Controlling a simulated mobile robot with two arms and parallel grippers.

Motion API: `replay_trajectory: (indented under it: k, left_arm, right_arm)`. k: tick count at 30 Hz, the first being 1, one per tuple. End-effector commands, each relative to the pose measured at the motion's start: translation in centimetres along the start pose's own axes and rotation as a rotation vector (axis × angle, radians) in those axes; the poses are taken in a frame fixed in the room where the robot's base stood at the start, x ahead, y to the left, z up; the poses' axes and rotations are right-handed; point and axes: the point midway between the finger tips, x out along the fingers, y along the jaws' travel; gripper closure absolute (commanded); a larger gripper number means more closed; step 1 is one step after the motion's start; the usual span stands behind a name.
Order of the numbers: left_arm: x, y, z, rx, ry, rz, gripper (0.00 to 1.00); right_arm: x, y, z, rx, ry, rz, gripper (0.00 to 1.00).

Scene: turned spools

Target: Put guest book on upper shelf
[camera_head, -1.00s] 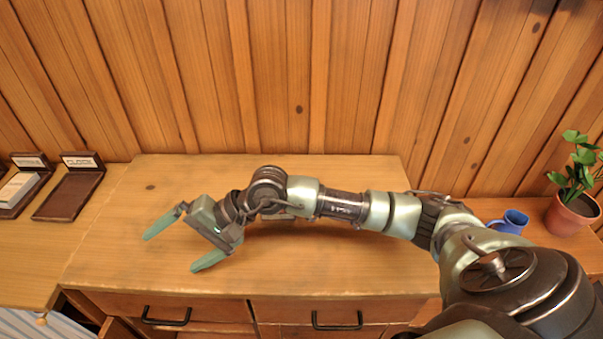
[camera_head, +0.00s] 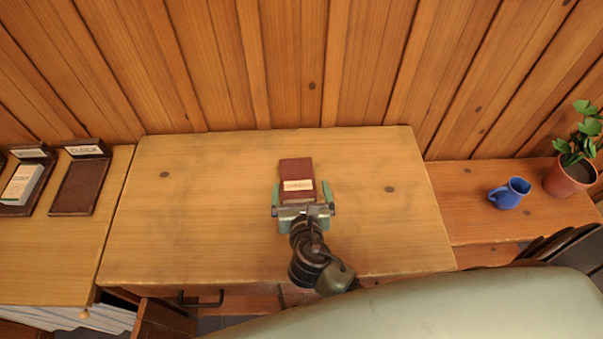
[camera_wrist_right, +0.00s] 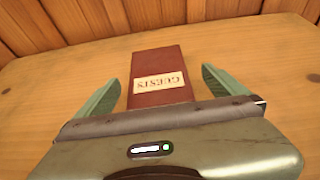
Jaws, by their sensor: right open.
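The guest book (camera_head: 296,170) is a dark red book with a cream label, lying flat on the wooden cabinet top (camera_head: 220,210). In the right wrist view the label on the book (camera_wrist_right: 156,58) reads GUESTS, upside down. My right gripper (camera_head: 304,190) is open at the near end of the book, one green finger on each side of it. In the wrist view there is a gap between the book and each finger (camera_wrist_right: 167,90). My left gripper is not in view. No upper shelf can be made out.
A dark tray with a CLOCK label (camera_head: 78,187) and another tray holding a white box (camera_head: 22,185) stand on the left surface. A blue mug (camera_head: 509,193) and a potted plant (camera_head: 572,174) stand on the right surface. The cabinet top around the book is clear.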

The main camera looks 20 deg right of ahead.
Motion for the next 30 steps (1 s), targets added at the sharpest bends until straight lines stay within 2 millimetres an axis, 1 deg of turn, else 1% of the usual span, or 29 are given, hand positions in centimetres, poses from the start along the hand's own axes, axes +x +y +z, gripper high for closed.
replay_trajectory:
  k: [1, 5, 13, 16, 22, 23, 24, 26, 27, 29, 30]
  left_arm:
    - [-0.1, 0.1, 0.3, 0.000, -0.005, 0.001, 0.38]
    - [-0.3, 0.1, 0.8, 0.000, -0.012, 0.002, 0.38]
    - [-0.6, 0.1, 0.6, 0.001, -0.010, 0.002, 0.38]
    - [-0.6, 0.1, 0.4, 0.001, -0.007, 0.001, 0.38]
    - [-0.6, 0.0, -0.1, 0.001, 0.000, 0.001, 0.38]
    - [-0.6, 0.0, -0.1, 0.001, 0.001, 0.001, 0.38]
    - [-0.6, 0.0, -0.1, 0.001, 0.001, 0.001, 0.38]
    - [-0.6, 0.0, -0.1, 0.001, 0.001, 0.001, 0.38]
    - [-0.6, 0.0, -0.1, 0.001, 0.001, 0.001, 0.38]
    - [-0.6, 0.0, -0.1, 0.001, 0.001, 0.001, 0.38]
    - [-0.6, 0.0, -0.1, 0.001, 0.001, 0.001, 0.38]
  right_arm:
    - [0.7, 0.0, 0.1, -0.001, -0.002, -0.001, 0.00]
    - [2.1, 0.1, -0.1, -0.003, -0.003, 0.000, 0.00]
    - [5.9, 0.4, -0.5, -0.002, -0.005, 0.001, 0.00]
    - [6.4, 0.5, -0.5, -0.002, -0.005, 0.002, 0.00]
    - [6.5, 0.5, -0.5, -0.002, -0.005, 0.003, 0.00]
    - [6.5, 0.5, -0.5, -0.002, -0.005, 0.003, 0.03]
    - [6.5, 0.5, -0.5, -0.002, -0.005, 0.003, 0.14]
    - [6.5, 0.5, -0.5, -0.002, -0.005, 0.003, 0.31]
    - [6.5, 0.5, -0.5, -0.002, -0.005, 0.003, 0.42]
    - [6.4, 0.5, -0.5, -0.002, -0.005, 0.003, 0.58]
    - [6.4, 0.5, -0.5, -0.002, -0.005, 0.003, 0.70]
